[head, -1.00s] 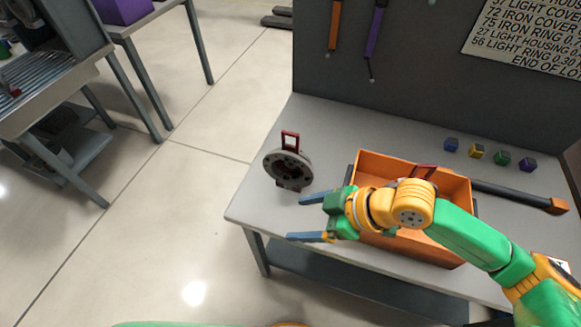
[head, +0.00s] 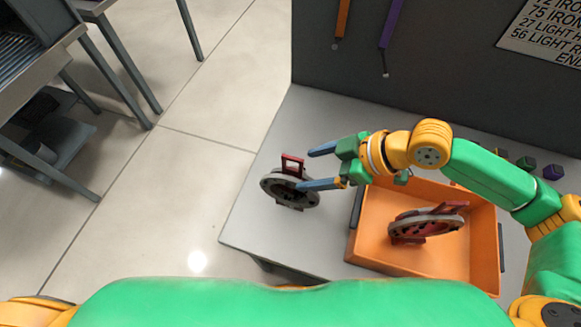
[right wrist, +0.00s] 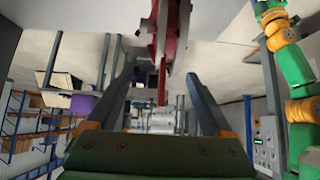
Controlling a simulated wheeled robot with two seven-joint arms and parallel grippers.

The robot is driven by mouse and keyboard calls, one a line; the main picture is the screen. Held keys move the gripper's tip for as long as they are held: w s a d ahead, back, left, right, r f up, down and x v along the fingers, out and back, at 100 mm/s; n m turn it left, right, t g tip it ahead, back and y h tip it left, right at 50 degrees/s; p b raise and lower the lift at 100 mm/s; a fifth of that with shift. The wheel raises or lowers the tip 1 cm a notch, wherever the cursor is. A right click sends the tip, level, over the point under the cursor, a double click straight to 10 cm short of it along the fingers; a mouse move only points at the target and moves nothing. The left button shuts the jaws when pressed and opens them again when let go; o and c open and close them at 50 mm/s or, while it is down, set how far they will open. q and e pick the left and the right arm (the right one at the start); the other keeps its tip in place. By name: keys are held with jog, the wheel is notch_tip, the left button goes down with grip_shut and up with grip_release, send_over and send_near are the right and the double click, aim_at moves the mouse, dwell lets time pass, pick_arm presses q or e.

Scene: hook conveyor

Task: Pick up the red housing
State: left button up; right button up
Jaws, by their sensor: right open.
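A round grey housing (head: 277,187) with a red upright handle (head: 291,159) stands on the grey table near its left edge in the head view. A second round housing with red parts (head: 425,224) lies tilted in the orange bin (head: 372,245). My right gripper (head: 315,167) is open, its two blue-grey fingers pointing left at the housing on the table. The lower finger overlaps the housing's right side in the picture; I cannot tell whether it touches. In the right wrist view, a red part (right wrist: 163,75) shows between the open fingers. My left gripper is not in view.
The bin stands to the right of the table housing, below my right arm. Several small coloured cubes (head: 526,163) sit at the back right. A dark panel (head: 440,85) with hanging tools rises behind the table. Open floor lies left of it.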

aim_at(295, 176)
jog(key=shift+a+f, duration=0.25)
jog(key=shift+a, duration=0.05)
jog(key=x, duration=0.1)
jog(key=p+x, duration=0.1)
jog(key=x, duration=0.1)
jog(key=s+p+x, duration=0.1)
jog(key=x, duration=0.1)
jog(key=shift+w+a+f, duration=0.1)
jog(key=shift+f, duration=0.15)
jog(key=shift+w+a+f, duration=0.1)
jog(key=shift+w+f, duration=0.1)
jog(key=shift+f, duration=0.1)
jog(key=shift+s, duration=0.1)
grip_shut()
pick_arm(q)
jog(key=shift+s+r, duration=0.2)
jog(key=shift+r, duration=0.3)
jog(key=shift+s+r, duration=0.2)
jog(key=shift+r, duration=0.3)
pick_arm(e)
jog(key=shift+r, duration=0.2)
